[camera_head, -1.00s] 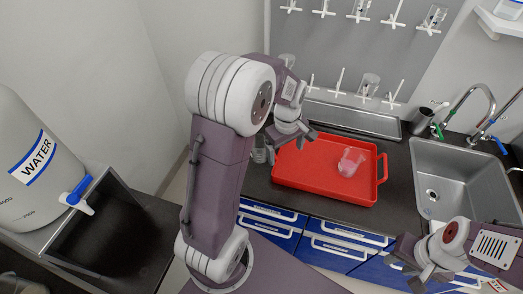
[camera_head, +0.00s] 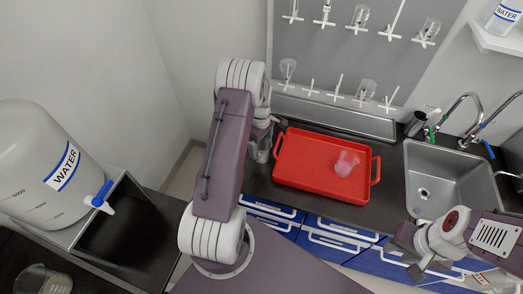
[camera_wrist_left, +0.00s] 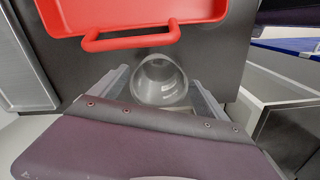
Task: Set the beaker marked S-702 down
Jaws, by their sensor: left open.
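A clear glass beaker (camera_head: 262,151) stands on the dark counter just left of the red tray. The left wrist view shows this beaker (camera_wrist_left: 160,82) upright between my left gripper's fingers, with small white print too small to read. My left gripper (camera_head: 268,127) is open around it, with gaps showing beside the glass; in the head view my own arm partly hides it. My right gripper (camera_head: 410,254) is low at the right, in front of the drawers and away from the beaker; its jaw opening is unclear.
The red tray (camera_head: 300,181) holds a beaker with pink contents (camera_head: 346,163). Its near handle (camera_wrist_left: 130,42) is close to the clear beaker. A sink (camera_head: 440,180) lies right, a glassware rack (camera_head: 365,60) behind. A water barrel (camera_head: 40,165) and another beaker (camera_head: 45,281) are left.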

